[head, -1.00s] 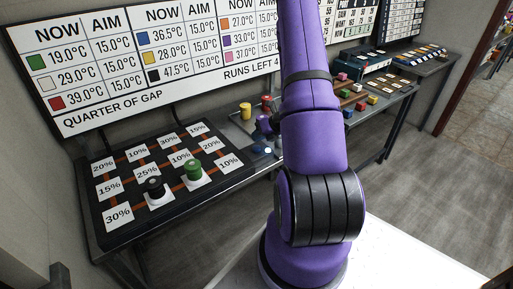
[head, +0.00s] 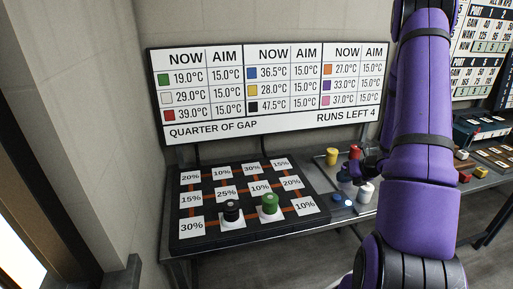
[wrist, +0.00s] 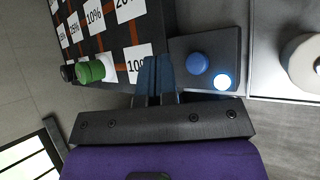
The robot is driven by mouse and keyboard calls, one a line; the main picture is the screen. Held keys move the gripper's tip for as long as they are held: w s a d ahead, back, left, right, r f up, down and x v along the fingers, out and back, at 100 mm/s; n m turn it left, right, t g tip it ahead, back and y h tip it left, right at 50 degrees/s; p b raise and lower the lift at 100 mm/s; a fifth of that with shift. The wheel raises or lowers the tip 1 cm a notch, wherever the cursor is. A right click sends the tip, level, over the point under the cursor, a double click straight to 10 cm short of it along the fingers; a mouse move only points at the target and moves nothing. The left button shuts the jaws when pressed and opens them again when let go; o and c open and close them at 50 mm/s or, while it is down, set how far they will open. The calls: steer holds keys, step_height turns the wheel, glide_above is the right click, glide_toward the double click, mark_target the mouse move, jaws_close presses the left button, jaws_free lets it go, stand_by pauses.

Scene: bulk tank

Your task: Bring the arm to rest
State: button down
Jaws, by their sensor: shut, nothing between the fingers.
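My purple arm (head: 422,120) rises on the right of the head view, bent, with its far end reaching down behind it toward the bench. In the wrist view my gripper (wrist: 157,72) is shut and empty. Its fingertips are beside the dark button box, near the corner of the percent board (wrist: 115,25). In the head view the gripper is mostly hidden by the arm.
The percent board (head: 183,238) carries a black cylinder (head: 231,211) and a green cylinder (head: 270,203). Yellow (head: 332,157), red (head: 355,152) and white (head: 366,193) cylinders stand right of it. The button box has a blue button (wrist: 197,63) and a lit one (wrist: 222,81).

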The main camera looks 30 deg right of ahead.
steer(key=a+r+n+g+y, duration=0.3)
steer(key=a+r+n+g, duration=0.1)
steer(key=a+r+n, duration=1.75)
steer(key=s+a+r+n+h, duration=0.3)
steer(key=s+a+r+n, duration=0.2)
steer(key=s+r+n, duration=0.2)
steer(key=s+a+r+n+h, duration=0.3)
steer(key=s+a+r+n, duration=0.2)
steer(key=s+n, duration=0.6)
step_height(320, 180, up, 2)
steer(key=shift+s+r+n+t, duration=0.25)
steer(key=shift+s+n+t, duration=0.05)
steer(key=shift+n, duration=0.25)
